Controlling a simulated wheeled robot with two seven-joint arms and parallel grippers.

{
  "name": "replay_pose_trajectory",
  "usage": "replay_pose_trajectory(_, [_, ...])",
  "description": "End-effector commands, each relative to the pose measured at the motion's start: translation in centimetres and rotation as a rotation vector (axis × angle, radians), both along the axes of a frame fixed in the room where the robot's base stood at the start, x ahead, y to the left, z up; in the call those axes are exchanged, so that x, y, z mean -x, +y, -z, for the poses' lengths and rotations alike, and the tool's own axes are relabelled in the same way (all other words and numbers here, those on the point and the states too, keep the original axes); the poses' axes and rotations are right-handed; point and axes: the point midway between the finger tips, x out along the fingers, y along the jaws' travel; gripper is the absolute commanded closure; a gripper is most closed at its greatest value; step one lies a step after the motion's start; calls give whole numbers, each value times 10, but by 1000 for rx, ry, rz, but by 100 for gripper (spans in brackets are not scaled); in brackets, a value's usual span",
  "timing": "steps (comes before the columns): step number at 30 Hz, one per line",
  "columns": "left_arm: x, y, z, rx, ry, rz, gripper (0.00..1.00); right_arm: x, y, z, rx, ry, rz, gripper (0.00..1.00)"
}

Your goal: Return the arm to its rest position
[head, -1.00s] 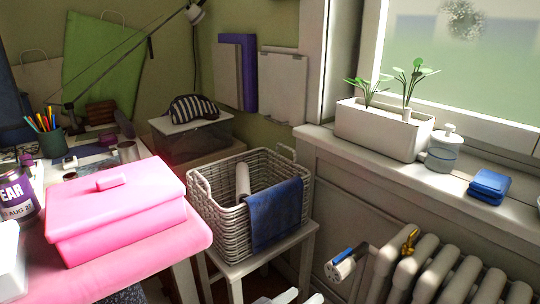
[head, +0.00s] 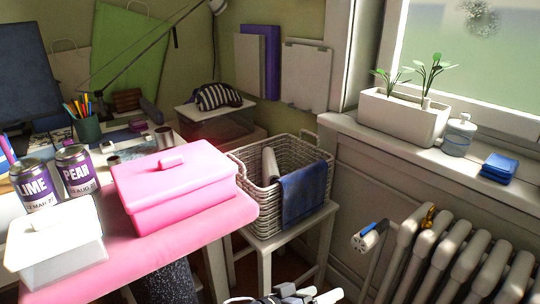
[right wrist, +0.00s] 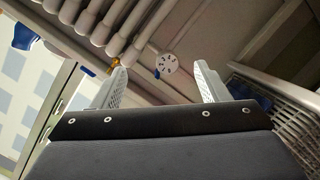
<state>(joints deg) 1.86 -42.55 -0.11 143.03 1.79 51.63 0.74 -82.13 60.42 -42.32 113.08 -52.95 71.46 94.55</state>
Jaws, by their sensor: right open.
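My right gripper (head: 312,297) shows at the bottom edge of the head view, low in front of the stool and radiator. In the right wrist view its two pale fingers (right wrist: 160,88) stand wide apart with nothing between them. The radiator's valve knob (right wrist: 167,64) shows beyond the fingers, apart from them. My left gripper is not in view.
A white stool (head: 268,243) bears a wicker basket (head: 258,205) with a blue cloth (head: 303,192). A white radiator (head: 450,255) stands at the right. A pink box (head: 172,185), cans (head: 78,170) and a white box (head: 55,240) stand on the table at left.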

Motion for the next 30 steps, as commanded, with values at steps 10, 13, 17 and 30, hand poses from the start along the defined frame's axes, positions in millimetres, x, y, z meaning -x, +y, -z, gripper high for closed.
replay_pose_trajectory(10, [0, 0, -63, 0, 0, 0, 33, 32, -53, -28, -298, 389, 150, 32])
replay_pose_trajectory(13, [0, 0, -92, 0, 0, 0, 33, 51, -68, -48, -461, 534, 179, 32])
replay_pose_trajectory(17, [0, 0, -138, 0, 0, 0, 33, 81, -81, -91, -749, 702, 160, 32])
replay_pose_trajectory(30, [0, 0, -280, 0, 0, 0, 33, 144, -100, -293, -1394, 522, -309, 32])
